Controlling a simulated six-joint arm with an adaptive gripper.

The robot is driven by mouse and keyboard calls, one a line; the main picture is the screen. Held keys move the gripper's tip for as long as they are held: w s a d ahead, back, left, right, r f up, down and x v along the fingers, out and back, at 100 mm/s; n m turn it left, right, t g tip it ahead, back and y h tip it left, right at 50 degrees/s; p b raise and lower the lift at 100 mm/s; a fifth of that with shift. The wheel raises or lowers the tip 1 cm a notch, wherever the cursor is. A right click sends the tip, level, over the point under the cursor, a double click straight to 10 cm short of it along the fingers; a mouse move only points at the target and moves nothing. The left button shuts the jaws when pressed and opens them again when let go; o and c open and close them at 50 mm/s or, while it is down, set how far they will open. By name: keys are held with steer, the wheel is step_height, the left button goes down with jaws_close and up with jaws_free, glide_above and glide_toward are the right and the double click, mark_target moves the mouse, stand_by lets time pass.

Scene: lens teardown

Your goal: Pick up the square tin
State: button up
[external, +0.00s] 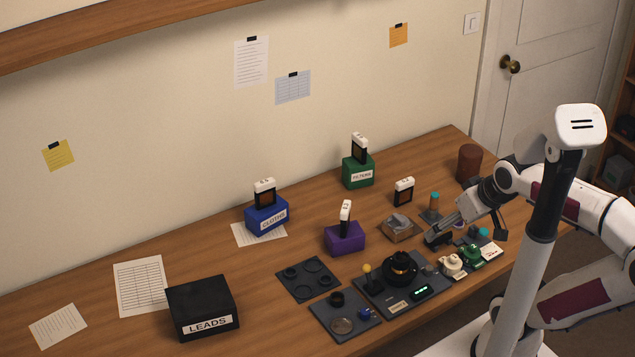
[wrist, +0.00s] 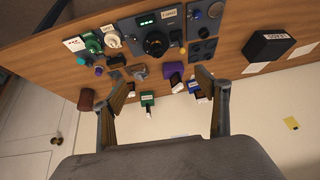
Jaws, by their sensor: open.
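In the wrist view the gripper (wrist: 164,82) shows both fingers wide apart.
A purple block (external: 345,239), a small black-and-white card piece (external: 403,191) and a brown cylinder (external: 469,163) stand around the tin. A dark instrument panel (external: 372,293) lies in front. Green (external: 357,173) and blue (external: 266,219) blocks stand behind. A black LEADS box (external: 203,302) is far left.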

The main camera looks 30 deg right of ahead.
steer(key=w+a+r+m+t+y, duration=0.1)
steer(key=w+a+r+m+t, duration=0.15)
steer(key=w, duration=0.75)
steer(key=w+a+r+m+t+y, duration=0.1)
steer(key=w+a, duration=0.3)
steer(key=w, duration=0.5)
steer(key=w+d+f+m+t+h, duration=0.1)
steer(key=w+m, duration=0.1)
steer(key=w, duration=0.4)
steer(key=w+d+f+m+t+h, duration=0.1)
steer(key=w+m+h, duration=0.15)
steer(key=w, duration=0.45)
steer(key=w+d+f+m+h, duration=0.2)
steer(key=w+d+f+m, duration=0.1)
steer(key=w+f, duration=0.1)
steer(key=m+g+h, duration=0.6)
steer(key=m+h, duration=0.1)
steer(key=h, duration=0.4)
glide_above(395, 229)
steer(key=w, duration=0.1)
steer(key=shift+y, duration=0.25)
step_height(395, 229, down, 16)
steer(key=shift+w+a+f, duration=0.1)
steer(key=shift+a+f, duration=0.05)
steer(key=shift+f, duration=0.1)
steer(key=shift+s+f+m+g+h, duration=0.3)
steer(key=shift+s+g+h, duration=0.1)
steer(key=shift+s+g, duration=0.2)
steer(key=shift+f, duration=0.1)
